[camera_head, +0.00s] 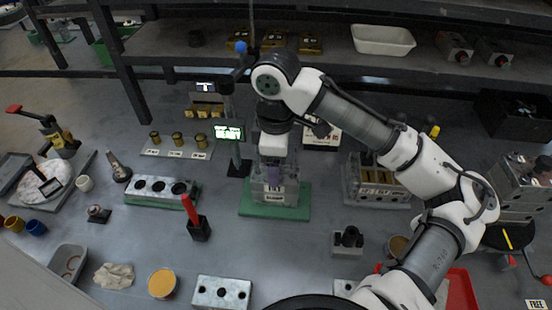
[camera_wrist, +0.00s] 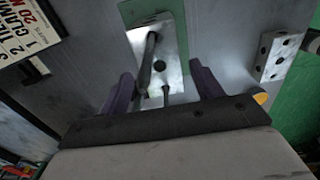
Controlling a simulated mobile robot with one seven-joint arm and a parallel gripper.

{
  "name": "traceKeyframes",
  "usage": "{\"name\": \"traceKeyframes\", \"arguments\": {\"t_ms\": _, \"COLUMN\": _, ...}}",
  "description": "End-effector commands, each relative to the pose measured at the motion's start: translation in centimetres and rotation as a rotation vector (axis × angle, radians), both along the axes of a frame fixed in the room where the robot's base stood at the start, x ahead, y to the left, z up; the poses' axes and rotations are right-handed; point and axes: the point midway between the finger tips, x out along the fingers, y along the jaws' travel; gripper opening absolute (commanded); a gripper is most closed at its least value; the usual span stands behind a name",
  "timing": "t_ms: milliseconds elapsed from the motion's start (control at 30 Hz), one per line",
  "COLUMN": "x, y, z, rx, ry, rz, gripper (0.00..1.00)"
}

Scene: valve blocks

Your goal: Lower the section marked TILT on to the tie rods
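My gripper (camera_head: 273,176) points down at a grey metal valve stack (camera_head: 276,198) on a green base (camera_head: 247,211) in the middle of the bench. In the wrist view its two purple fingers (camera_wrist: 163,75) are spread apart. A bright metal block face (camera_wrist: 165,50) with a dark hole lies between and beyond the fingertips. A dark rod (camera_wrist: 148,62) stands up from it, and a second shorter rod (camera_wrist: 166,95) shows near the gripper body. I cannot tell whether the fingers touch the block. I cannot read a TILT mark in either view.
A block with several holes (camera_head: 160,187) lies to the left, behind a red-handled tool (camera_head: 192,214). A holed plate (camera_head: 222,292) is at the front. A slotted metal holder (camera_head: 378,184) stands to the right, and a small green-lit display (camera_head: 229,133) stands behind left of the stack.

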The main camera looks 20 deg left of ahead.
Motion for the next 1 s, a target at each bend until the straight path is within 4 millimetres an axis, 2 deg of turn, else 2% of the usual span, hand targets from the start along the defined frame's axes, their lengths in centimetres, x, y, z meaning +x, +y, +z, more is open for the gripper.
{"name": "traceKeyframes", "arguments": {"t_ms": 100, "x": 0.0, "y": 0.0, "z": 0.0, "rx": 0.0, "ry": 0.0, "rz": 0.0, "gripper": 0.78}}
{"name": "traceKeyframes", "arguments": {"t_ms": 333, "x": 0.0, "y": 0.0, "z": 0.0, "rx": -0.001, "ry": 0.001, "rz": 0.0, "gripper": 0.78}}
{"name": "traceKeyframes", "arguments": {"t_ms": 467, "x": 0.0, "y": 0.0, "z": 0.7, "rx": 0.0, "ry": -0.001, "rz": -0.001, "gripper": 0.78}}
{"name": "traceKeyframes", "arguments": {"t_ms": 567, "x": 0.1, "y": 0.1, "z": 2.2, "rx": 0.0, "ry": -0.002, "rz": 0.0, "gripper": 0.78}}
{"name": "traceKeyframes", "arguments": {"t_ms": 800, "x": 0.1, "y": 0.0, "z": 7.7, "rx": -0.003, "ry": -0.005, "rz": -0.002, "gripper": 0.78}}
{"name": "traceKeyframes", "arguments": {"t_ms": 1000, "x": 0.0, "y": 0.0, "z": 11.5, "rx": -0.001, "ry": -0.003, "rz": -0.002, "gripper": 0.78}}
